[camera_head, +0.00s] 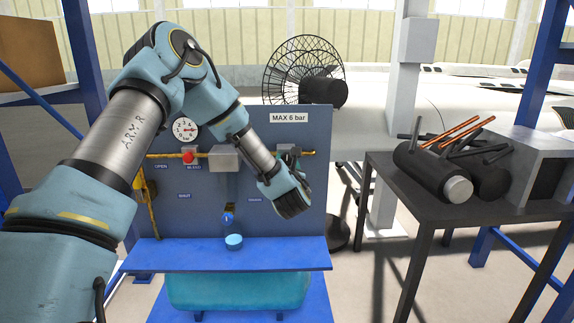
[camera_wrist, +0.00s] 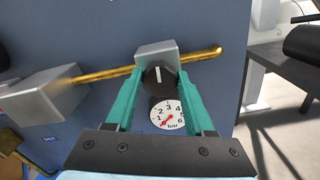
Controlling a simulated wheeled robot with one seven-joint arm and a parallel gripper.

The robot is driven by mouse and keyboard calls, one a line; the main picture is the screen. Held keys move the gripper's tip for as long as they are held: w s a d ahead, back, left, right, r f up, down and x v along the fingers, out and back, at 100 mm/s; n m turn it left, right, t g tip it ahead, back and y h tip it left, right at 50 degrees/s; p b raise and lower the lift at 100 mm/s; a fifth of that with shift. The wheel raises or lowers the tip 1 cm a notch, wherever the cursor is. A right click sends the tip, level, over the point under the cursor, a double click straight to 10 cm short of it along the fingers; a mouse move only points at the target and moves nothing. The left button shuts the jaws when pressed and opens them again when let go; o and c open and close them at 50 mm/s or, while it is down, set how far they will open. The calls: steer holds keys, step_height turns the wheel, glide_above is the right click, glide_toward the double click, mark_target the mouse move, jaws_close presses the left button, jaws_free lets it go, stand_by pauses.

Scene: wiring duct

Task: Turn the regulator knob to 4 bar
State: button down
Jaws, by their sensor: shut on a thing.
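The black regulator knob (camera_wrist: 160,76) has a white mark pointing about straight up. It sits on a grey block (camera_wrist: 156,50) on the blue panel. My gripper (camera_wrist: 159,74) has its green fingers closed on the knob's left and right sides. The white gauge (camera_wrist: 156,108) just below the knob in the wrist view has a red needle pointing to the lower left, near or below 1.
A second gauge (camera_head: 185,129), a red bleed knob (camera_head: 188,157) and a yellow pipe are on the panel's left. A "MAX 6 bar" sign (camera_head: 289,118) is at upper right. A dark table (camera_head: 480,210) stands right.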

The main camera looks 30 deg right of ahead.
steer(key=m+b, duration=0.4)
steer(key=shift+f, duration=0.2)
steer(key=m+b, duration=0.4)
steer(key=m, duration=0.1)
steer(key=shift+d, duration=0.1)
steer(key=m+b, duration=0.3)
steer(key=m, duration=0.2)
steer(key=shift+s, duration=0.1)
steer(key=m+b, duration=0.2)
steer(key=m, duration=0.3)
steer(key=shift+b, duration=0.4)
steer(key=m, duration=0.4)
steer(key=shift+b, duration=0.3)
steer(key=m, duration=0.4)
steer(key=shift+m, duration=0.3)
steer(key=m+p, duration=0.1)
steer(key=m, duration=0.2)
steer(key=shift+m, duration=0.3)
steer(key=shift+m+p, duration=0.45)
steer(key=shift+m, duration=1.45)
steer(key=shift+f, duration=0.1)
